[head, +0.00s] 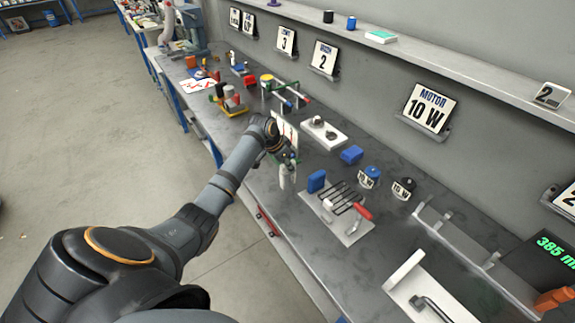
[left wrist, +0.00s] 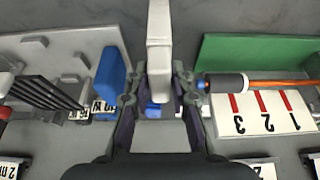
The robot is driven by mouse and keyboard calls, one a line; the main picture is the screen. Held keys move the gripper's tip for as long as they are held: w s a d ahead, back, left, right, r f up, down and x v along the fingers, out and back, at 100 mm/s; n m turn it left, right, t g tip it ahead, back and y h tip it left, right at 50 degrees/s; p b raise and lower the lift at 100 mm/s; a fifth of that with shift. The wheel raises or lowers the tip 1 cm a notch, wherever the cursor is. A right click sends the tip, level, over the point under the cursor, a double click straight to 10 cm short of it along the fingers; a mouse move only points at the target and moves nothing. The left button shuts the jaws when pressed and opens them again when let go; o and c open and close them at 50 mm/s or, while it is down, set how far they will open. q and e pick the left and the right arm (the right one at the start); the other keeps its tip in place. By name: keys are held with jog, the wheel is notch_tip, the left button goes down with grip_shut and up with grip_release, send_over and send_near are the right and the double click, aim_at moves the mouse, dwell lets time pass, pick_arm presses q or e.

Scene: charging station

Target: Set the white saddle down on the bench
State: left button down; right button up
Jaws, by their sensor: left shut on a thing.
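My left gripper (head: 287,160) is over the grey bench (head: 388,228), near its front edge. It is shut on the white saddle (head: 285,178), which shows as a small pale piece at the fingers in the head view. In the left wrist view, the white saddle (left wrist: 159,50) is a long pale block between the two fingers of the gripper (left wrist: 158,85). Whether the saddle touches the bench cannot be told. My right gripper is not in view.
A grey plate (head: 322,212) with a blue block (head: 316,181) and a black fork-like rack stands to the right. Blue and black pots and a white tray (head: 400,275) are further along.

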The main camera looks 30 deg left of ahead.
pick_arm(q)
jog(key=c, duration=1.2)
grip_release()
jog(key=shift+f, duration=0.1)
jog(key=shift+r, duration=0.3)
jog(key=b+v, duration=0.1)
jog(key=v, duration=1)
jog(key=shift+s+r, duration=0.15)
jog(key=shift+r, duration=0.25)
